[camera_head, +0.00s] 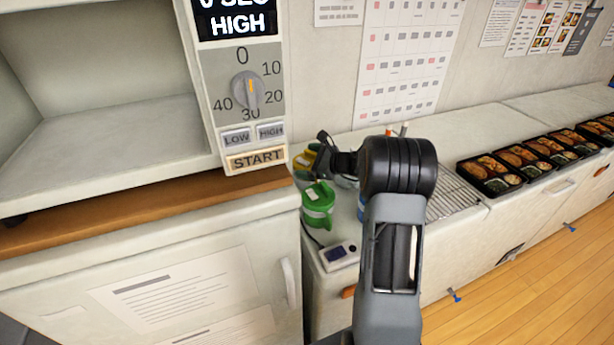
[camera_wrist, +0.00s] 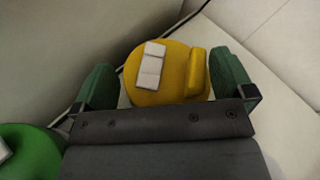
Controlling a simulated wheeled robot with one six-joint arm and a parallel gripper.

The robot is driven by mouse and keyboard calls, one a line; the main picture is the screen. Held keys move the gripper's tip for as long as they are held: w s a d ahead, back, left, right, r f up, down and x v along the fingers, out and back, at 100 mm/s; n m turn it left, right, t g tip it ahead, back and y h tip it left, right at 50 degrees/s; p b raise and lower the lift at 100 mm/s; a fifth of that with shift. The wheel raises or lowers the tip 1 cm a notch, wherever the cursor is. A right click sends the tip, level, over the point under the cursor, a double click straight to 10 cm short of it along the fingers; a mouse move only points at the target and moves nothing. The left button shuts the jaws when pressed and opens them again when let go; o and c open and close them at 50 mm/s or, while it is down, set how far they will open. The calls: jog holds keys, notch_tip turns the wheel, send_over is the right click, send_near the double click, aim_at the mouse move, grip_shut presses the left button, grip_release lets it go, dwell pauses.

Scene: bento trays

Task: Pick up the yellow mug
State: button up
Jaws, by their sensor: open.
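The yellow mug (camera_wrist: 175,75) shows from above in the wrist view, with its handle (camera_wrist: 195,72) toward the right and a pale rectangular patch on its top. In the head view the yellow mug (camera_head: 304,160) is partly hidden behind my gripper and arm at the far left of the counter. My gripper (camera_wrist: 168,88) is open, with one green finger on each side of the mug. Small gaps seem to show between the fingers and the mug. I cannot tell exactly how low the fingers reach.
A green mug (camera_head: 318,204) stands just in front of the yellow one; it also shows in the wrist view (camera_wrist: 30,150). A microwave (camera_head: 200,80) stands close on the left. A power strip (camera_head: 340,254) lies at the counter's front edge. Several filled bento trays (camera_head: 490,175) line the right.

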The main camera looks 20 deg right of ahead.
jog(key=c, duration=1.2)
jog(key=shift+c, duration=0.7)
jog(key=shift+r, duration=0.15)
